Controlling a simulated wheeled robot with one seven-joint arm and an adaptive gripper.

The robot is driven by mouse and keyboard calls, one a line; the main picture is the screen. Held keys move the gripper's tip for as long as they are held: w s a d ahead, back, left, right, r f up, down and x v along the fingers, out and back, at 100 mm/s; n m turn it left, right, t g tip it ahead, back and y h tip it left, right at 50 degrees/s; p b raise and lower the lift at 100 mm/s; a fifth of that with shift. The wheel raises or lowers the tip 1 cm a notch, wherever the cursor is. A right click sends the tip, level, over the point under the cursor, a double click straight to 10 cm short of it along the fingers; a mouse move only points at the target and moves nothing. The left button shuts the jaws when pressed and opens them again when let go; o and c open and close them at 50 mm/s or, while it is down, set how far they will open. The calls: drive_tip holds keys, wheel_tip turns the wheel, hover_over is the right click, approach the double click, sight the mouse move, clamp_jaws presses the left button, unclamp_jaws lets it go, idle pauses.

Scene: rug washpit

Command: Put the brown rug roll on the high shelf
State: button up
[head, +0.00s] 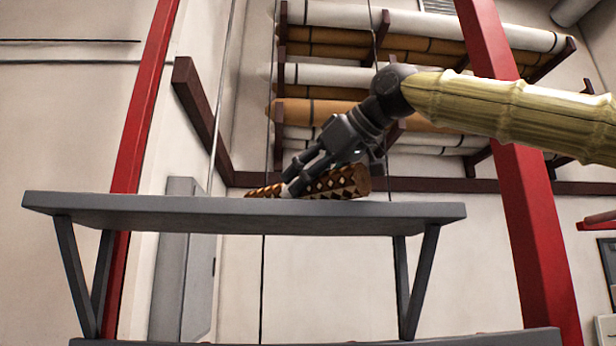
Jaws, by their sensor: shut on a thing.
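The brown rug roll (340,184), with a dark and light diamond pattern, lies level at the top of the grey high shelf (130,206). I look up at the shelf from below, so its front edge hides the roll's underside, and I cannot tell whether the roll touches the board. My gripper (290,186) reaches down from the upper right and is shut on the roll around its middle. The roll shows on both sides of the fingers. The fingertips are partly hidden against the roll.
Red posts (538,230) stand right and left of the shelf. Slanted grey brackets (420,280) hold the board above a lower grey edge (320,341). A wall rack behind holds several white and orange rolls (330,76). The board's left part looks clear.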

drive_tip(key=shift+s, duration=0.1)
drive_tip(key=o, duration=1.2)
drive_tip(key=shift+f, duration=0.1)
drive_tip(key=shift+o, duration=0.2)
drive_tip(key=b+v, duration=0.4)
drive_tip(key=v, duration=0.8)
